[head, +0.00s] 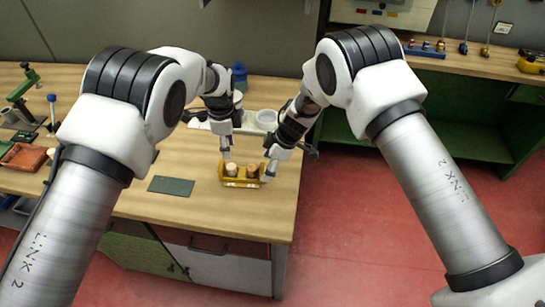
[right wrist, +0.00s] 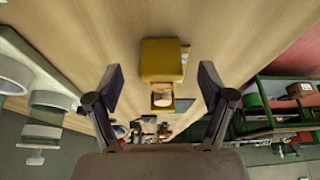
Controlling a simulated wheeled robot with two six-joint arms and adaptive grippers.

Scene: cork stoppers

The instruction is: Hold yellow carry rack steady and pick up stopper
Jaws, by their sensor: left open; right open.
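The yellow carry rack (head: 243,183) stands on the wooden bench near its front right corner. It holds a pale stopper (head: 232,169) on the left and a darker brown stopper (head: 252,169) on the right. My left gripper (head: 227,160) is open at the rack's left part; contact cannot be told. My right gripper (head: 269,173) is open at the rack's right end. In the right wrist view the rack (right wrist: 161,58) lies beyond and between the spread fingers, with a pale stopper top (right wrist: 162,99) showing in it. Nothing is between the right fingertips.
A dark green mat (head: 171,186) lies left of the rack. A reddish tray (head: 24,156) and a green stand (head: 22,88) are at the far left. Bare bench lies between mat and rack.

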